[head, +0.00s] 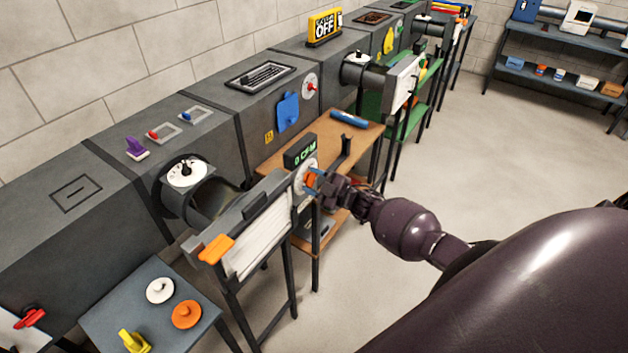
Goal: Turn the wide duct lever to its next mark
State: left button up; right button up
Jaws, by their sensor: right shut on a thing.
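My right gripper (318,184) is at the end wall of the near open duct, shut on a small orange handle (311,180). The handle sits in front of a white round dial (301,173), and the fingers partly cover both. The dial's marks are too small to read. A green-lit CFM display (300,153) stands just above it. On the wide duct pipe (215,192) behind is a white disc with a black lever (187,170), apart from the gripper. I cannot tell which lever the task names. My left gripper is not in view.
A white slatted grille unit (262,240) with an orange handle (216,249) stands close to the gripper. A wooden table (355,140) bears a blue cylinder (349,119). A small grey table (120,305) holds loose knobs. Open floor (480,150) lies at right.

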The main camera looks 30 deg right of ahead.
dwell(0.4)
jog(key=o, duration=0.9)
jog(key=shift+s, duration=0.1)
jog(key=v, duration=1)
jog(key=shift+s+d, duration=0.2)
jog(key=shift+s, duration=0.1)
jog(key=shift+f, duration=0.15)
